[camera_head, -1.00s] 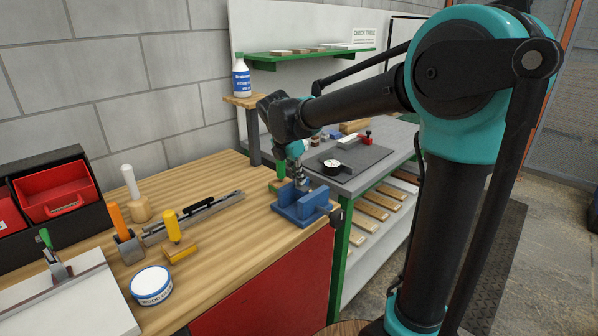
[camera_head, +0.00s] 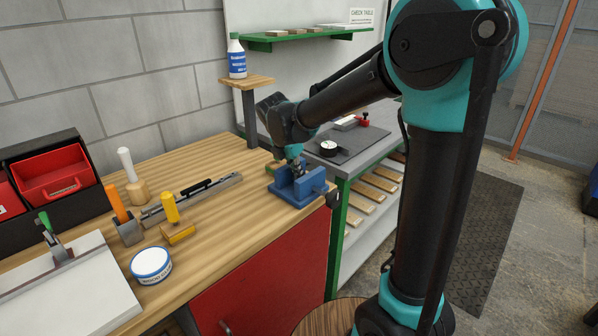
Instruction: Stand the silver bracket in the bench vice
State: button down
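The blue bench vice (camera_head: 298,190) stands on the front right corner of the wooden bench. My gripper (camera_head: 295,164) points down just over the vice jaws, at the end of my teal and black arm. A small silver-grey piece (camera_head: 297,170) shows under my gripper at the jaws. It may be the silver bracket or part of my gripper's fingers; it is too small to tell. I cannot see whether it touches the jaws or whether my fingers are closed. No other silver bracket is plain in view.
A metal rail (camera_head: 190,200), a yellow-handled tool (camera_head: 171,212) and a round tin (camera_head: 151,265) lie to the left. The grey check table (camera_head: 378,140) stands right of the bench. The bench middle is clear.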

jog(key=shift+w+a+f, duration=0.15)
jog(key=shift+w+a, duration=0.05)
jog(key=shift+a, duration=0.3)
jog(key=c, duration=1.7)
grip_release()
jog(key=shift+c, duration=0.2)
jog(key=shift+o, duration=0.5)
jog(key=v, duration=1)
jog(key=shift+d+r, duration=0.2)
jog(key=shift+r, duration=0.25)
jog(key=shift+s+r, duration=0.35)
jog(key=shift+r, duration=0.3)
